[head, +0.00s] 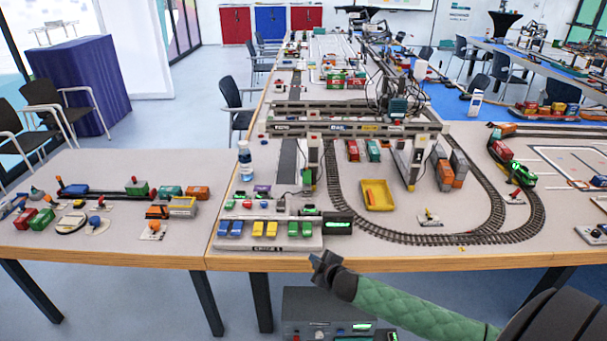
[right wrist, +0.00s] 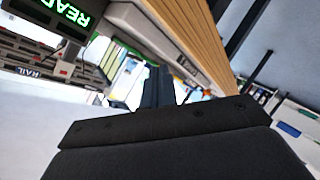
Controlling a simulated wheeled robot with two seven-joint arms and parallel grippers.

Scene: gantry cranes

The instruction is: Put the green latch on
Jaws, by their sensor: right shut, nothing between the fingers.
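A control panel (head: 240,243) lies at the table's front edge in the head view, with blue, yellow and green latches in a row. The two green latches (head: 300,229) are at its right end. In the right wrist view, a green part (right wrist: 108,60) beyond the fingers may be one of them, but I cannot tell. My right gripper (head: 323,264) is shut and empty, just off the table's front edge, in front of the panel's right end and apart from the latches. Its fingers also show in the right wrist view (right wrist: 158,88). My left gripper is out of view.
A lit green display (head: 338,227) stands right of the panel, close to the gripper. A water bottle (head: 245,160) stands behind the panel. A yellow tray (head: 377,195), curved track (head: 440,238) and the gantry crane (head: 350,127) are farther back.

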